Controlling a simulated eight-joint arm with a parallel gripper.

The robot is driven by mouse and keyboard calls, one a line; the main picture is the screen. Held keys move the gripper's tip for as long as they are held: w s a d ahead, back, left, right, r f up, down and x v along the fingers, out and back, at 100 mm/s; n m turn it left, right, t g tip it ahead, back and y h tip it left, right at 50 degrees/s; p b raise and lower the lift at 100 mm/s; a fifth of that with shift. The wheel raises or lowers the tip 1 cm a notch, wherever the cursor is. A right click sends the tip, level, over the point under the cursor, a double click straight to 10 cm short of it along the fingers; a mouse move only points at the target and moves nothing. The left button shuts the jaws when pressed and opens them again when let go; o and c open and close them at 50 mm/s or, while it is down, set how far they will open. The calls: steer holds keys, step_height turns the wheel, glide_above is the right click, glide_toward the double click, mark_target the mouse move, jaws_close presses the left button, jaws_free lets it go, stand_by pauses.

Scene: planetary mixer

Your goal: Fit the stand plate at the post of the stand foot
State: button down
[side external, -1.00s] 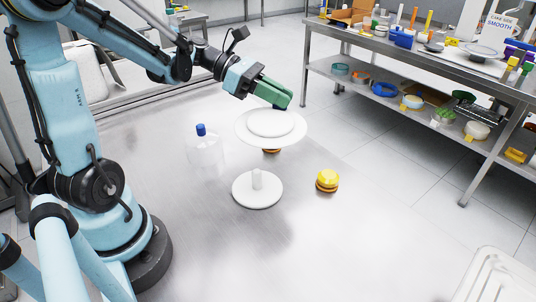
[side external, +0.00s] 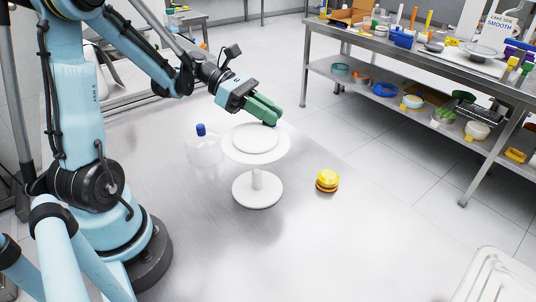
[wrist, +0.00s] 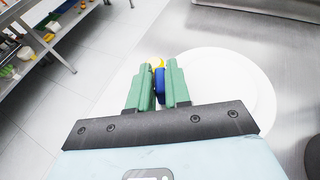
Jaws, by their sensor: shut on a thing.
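The white stand plate (side external: 283,149) is a round disc with a raised middle, upside or underside not clear. It hangs roughly level above the stand foot (side external: 244,196), a white round base with a short upright post (side external: 257,180). The plate looks nearly over the post; its rim sits just above the post in the picture, and the gap is hard to judge. My gripper (side external: 272,118) is shut at the plate's far rim on a small blue part (wrist: 160,84). The plate (wrist: 235,90) also shows in the wrist view, which hides the foot.
A yellow stacked piece (side external: 327,181) stands right of the foot. A clear container with a blue cap (side external: 201,130) stands left of the plate. A loaded shelf table (side external: 420,60) is at the back right. The metal surface in front is clear.

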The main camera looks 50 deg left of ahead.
mark_target(267, 124)
steer(key=shift+f, duration=1.95)
steer(key=shift+f, duration=1.9)
steer(key=c, duration=1)
jaws_free()
steer(key=v, duration=1.2)
steer(key=shift+r, duration=0.1)
